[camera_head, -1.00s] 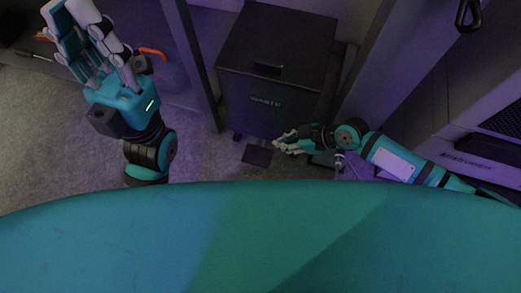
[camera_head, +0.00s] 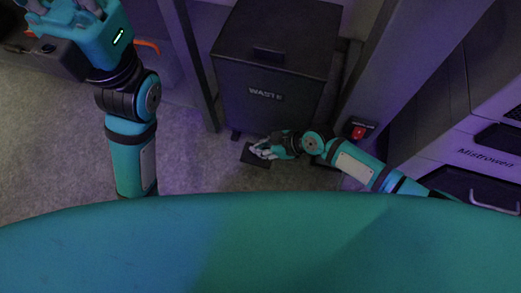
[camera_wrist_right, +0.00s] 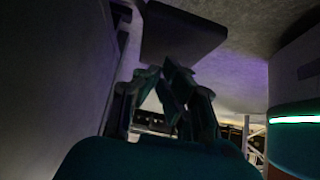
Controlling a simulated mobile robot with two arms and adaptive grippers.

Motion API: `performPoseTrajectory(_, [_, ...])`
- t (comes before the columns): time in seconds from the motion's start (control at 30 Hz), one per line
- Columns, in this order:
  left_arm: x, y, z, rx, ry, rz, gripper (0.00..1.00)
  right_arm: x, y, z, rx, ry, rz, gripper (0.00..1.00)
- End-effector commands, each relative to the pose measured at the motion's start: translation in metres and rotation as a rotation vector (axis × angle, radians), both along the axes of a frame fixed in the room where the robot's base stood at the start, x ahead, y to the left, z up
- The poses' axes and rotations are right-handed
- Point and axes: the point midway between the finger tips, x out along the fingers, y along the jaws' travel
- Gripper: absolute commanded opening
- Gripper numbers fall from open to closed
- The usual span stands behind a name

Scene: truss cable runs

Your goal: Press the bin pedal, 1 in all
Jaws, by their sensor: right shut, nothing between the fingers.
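The waste bin (camera_head: 264,94) is a dark box with a WASTE label and a closed lid, standing between two grey posts. Its pedal (camera_head: 254,161) is a flat dark plate low at its front. My right gripper (camera_head: 258,151) is shut and empty, its fingers over the pedal and hiding part of it. In the right wrist view the pedal (camera_wrist_right: 180,35) lies just beyond the fingertips (camera_wrist_right: 170,72); I cannot tell whether they touch. My left gripper (camera_head: 72,12) is at the upper left, away from the bin, its fingers cut off by the frame's top.
Posts (camera_head: 190,65) flank the bin closely. A red switch (camera_head: 358,131) sits right of the bin. An orange-edged item (camera_head: 147,46) stands behind my left arm. The carpet left of the bin is clear.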

Motion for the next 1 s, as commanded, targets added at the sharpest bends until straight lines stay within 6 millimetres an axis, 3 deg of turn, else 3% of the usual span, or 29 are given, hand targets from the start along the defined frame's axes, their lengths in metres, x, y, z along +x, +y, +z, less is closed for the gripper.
performPoseTrajectory(0.47, [-0.001,0.0,0.003,0.001,-0.008,0.0,0.0,-0.002,0.0,-0.006,-0.006,-0.014,-0.001,0.0])
performPoseTrajectory(0.7, [-0.001,0.001,0.004,-0.005,-0.002,-0.001,0.0,-0.018,0.004,-0.035,-0.068,-0.191,-0.001,0.0])
performPoseTrajectory(0.9, [0.003,0.001,-0.01,-0.005,0.033,-0.002,0.0,-0.026,0.005,-0.065,-0.109,-0.307,0.002,0.0])
performPoseTrajectory(1.0, [0.001,-0.001,-0.003,0.004,-0.002,0.001,0.0,-0.026,0.004,-0.073,-0.11,-0.308,0.002,0.0])
